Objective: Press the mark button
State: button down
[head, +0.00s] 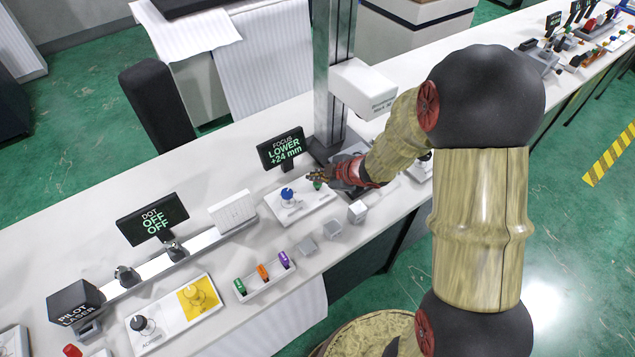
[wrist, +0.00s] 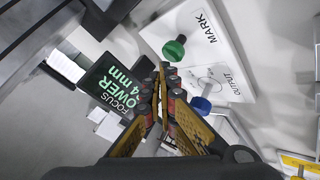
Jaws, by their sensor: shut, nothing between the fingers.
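The mark button is a green knob (wrist: 174,48) beside the printed word MARK on a white panel (wrist: 225,45) in the wrist view. In the head view the green knob (head: 318,185) shows just below my fingertips. A blue knob (wrist: 200,104) sits on the same panel near the word OUTPUT; it also shows in the head view (head: 287,194).
A focus screen (head: 283,149) reading LOWER +24 mm stands behind the panel. A grey column (head: 333,70) with a white machine head (head: 363,90) rises close to my arm. Small metal cubes (head: 357,211) and a tray of coloured pieces (head: 266,286) lie in front.

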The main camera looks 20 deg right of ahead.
aim_at(317, 184)
jog(key=shift+f, duration=0.35)
jog(key=shift+f+b, duration=0.45)
jog(key=shift+f, duration=0.15)
dwell(0.7)
jog(key=shift+r, duration=0.1)
jog(key=shift+r+p, duration=0.95)
jog(key=shift+p, duration=0.2)
jog(key=shift+r, duration=0.1)
notch_tip(317, 184, up, 5)
jog(key=p, duration=0.5)
dwell(0.6)
